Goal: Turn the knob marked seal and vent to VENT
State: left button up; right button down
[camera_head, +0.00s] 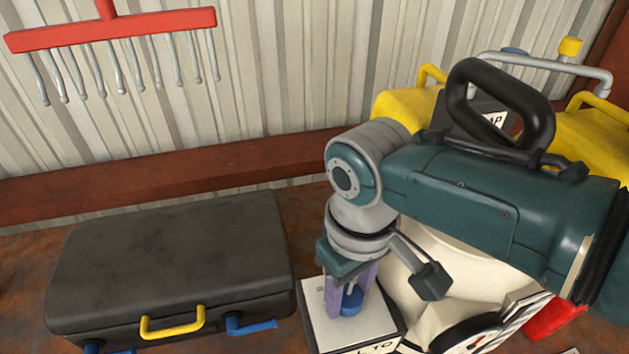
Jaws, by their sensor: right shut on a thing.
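My right arm comes in from the right, and its gripper (347,302) points down with purple fingers. The fingers are shut on a blue knob (352,300) on the white top of a small dark-sided box (320,326). Part of the lettering on the box shows, including "TO", but the seal and vent marks cannot be read. The fingers and wrist hide much of the knob, so its pointing direction cannot be told. My left gripper is not in view.
A black case (170,262) with a yellow handle (172,322) lies to the left. Yellow containers (405,105) and a cream rounded object (425,290) stand behind and beside the arm. A red rake (110,28) hangs on the corrugated wall.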

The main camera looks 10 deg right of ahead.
aim_at(348, 295)
jog(key=shift+c, duration=1.7)
grip_release()
jog(key=shift+r, duration=0.3)
notch_tip(348, 295, up, 9)
jog(key=p, duration=0.1)
jog(key=shift+r, duration=0.15)
